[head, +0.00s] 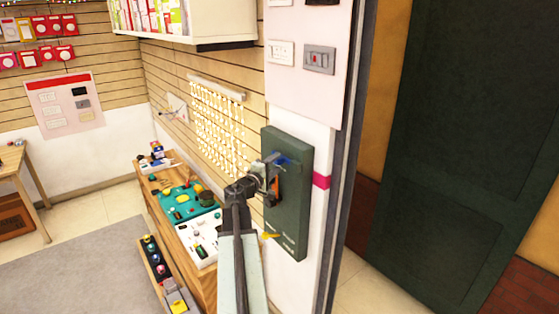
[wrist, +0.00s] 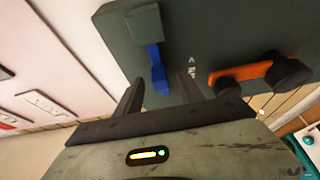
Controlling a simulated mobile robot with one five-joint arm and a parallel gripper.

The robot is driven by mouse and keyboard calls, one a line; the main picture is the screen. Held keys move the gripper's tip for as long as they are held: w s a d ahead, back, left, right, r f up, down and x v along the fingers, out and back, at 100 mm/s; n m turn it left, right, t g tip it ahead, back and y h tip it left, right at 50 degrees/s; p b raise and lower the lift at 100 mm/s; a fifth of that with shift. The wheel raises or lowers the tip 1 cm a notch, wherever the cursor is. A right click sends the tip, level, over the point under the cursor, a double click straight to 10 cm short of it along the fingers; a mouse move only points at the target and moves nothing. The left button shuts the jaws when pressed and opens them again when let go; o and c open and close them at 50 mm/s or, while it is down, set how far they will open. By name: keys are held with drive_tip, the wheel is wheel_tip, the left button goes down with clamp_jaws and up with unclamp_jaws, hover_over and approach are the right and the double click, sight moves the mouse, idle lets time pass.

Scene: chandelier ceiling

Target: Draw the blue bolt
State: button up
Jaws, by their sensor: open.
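The blue bolt (wrist: 157,66) is on a dark green panel (head: 297,206) fixed to the wall. Its upper end runs into a grey-green block (wrist: 145,24) in the wrist view, and its blue tab hangs below. In the head view the bolt (head: 284,160) shows near the panel's top, partly hidden by my arm. My gripper (wrist: 159,86) is open at the panel, with one finger on each side of the blue tab. The tab looks nearer the left finger; I cannot tell whether they touch. In the head view my gripper (head: 268,172) is beside the bolt.
An orange bar (wrist: 240,73) with dark round ends is on the same panel, close to the right finger. A yellow piece (head: 270,236) is lower on the panel. A wooden bench (head: 205,283) with gadgets stands left, and a dark green door (head: 455,150) right.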

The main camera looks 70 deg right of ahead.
drive_tip(key=d, duration=0.3)
drive_tip(key=shift+s, duration=0.25)
drive_tip(key=shift+a, duration=0.1)
drive_tip(key=shift+c, duration=0.3)
clamp_jaws()
idle(0.7)
